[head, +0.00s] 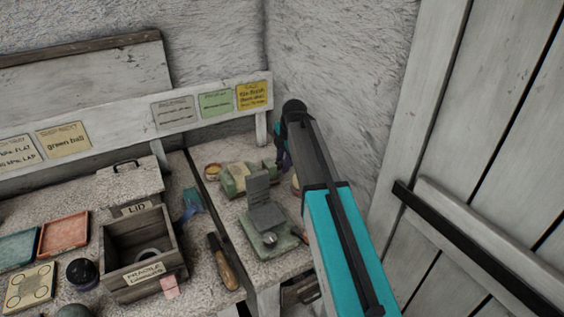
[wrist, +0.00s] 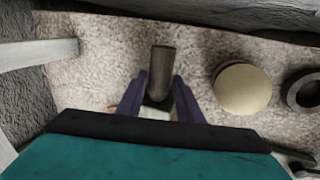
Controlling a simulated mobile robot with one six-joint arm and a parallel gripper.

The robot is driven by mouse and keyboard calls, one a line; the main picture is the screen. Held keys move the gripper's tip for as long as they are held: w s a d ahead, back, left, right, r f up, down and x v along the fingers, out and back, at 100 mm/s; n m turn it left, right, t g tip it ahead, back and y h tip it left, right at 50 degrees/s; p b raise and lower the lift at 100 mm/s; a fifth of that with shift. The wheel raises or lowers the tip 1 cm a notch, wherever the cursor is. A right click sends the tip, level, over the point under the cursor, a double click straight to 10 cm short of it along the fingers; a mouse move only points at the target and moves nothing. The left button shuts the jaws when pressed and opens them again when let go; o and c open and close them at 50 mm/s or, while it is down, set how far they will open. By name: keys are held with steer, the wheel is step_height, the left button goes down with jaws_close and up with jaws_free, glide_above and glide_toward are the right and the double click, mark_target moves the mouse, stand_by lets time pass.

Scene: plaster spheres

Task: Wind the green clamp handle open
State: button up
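The green clamp (head: 238,177) stands at the back of the right-hand bench, left of my arm. In the wrist view a dark brown-grey bar (wrist: 161,68), seemingly its handle, runs up between my fingers. A little pale green surface (wrist: 156,105) shows below it. In the head view my gripper (head: 281,150) is mostly hidden by my arm, and so is the clamp's right end.
A cream round object (wrist: 242,90) and a dark ring (wrist: 303,91) lie right of my fingers. A grey block stand (head: 263,213) is in front of the clamp. A wooden box (head: 142,250) and a tool handle (head: 224,265) are farther left. Plaster walls close the back; a plank door (head: 490,150) stands right.

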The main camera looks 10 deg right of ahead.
steer(key=c, duration=0.6)
steer(key=shift+f, duration=0.1)
steer(key=shift+c, duration=0.2)
steer(key=shift+s+b, duration=0.1)
steer(key=shift+b, duration=0.2)
steer(key=shift+s+f+t+y+b, duration=0.3)
steer(key=shift+t+b, duration=0.6)
steer(key=shift+b, duration=0.3)
steer(key=t+b, duration=0.1)
steer(key=b, duration=0.2)
steer(key=shift+d+f+t+y, duration=0.1)
steer(key=shift+t+y, duration=0.2)
steer(key=shift+s+b, duration=0.1)
steer(key=shift+b, duration=0.3)
steer(key=shift+t+b, duration=0.4)
steer(key=shift+t, duration=0.1)
